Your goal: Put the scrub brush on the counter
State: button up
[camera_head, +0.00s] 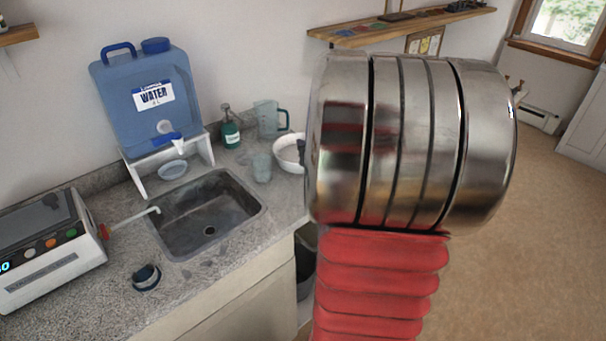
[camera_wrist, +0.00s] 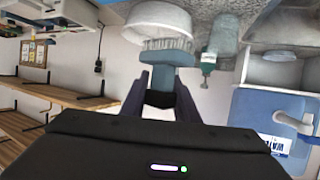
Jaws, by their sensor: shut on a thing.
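The scrub brush (camera_wrist: 170,58) shows in the wrist view, with a blue body and pale bristles. My gripper (camera_wrist: 160,80) is shut on its blue body, one dark finger on each side. The bristles point away from my gripper, toward the white bowl (camera_wrist: 158,18); I cannot tell whether they touch it. The wrist picture is upside down. The grey speckled counter (camera_head: 215,272) shows in the head view. There my own arm hides my gripper and the brush, and covers part of the bowl (camera_head: 288,148).
A sink (camera_head: 205,215) is set into the counter. A white machine (camera_head: 50,250) and a small dark blue round item (camera_head: 146,277) sit at left.

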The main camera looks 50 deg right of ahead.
jog(key=shift+f, duration=2.9)
jog(key=shift+f, duration=2.05)
jog(key=shift+f, duration=0.1)
jog(key=o, duration=1.1)
jog(key=shift+c, duration=0.2)
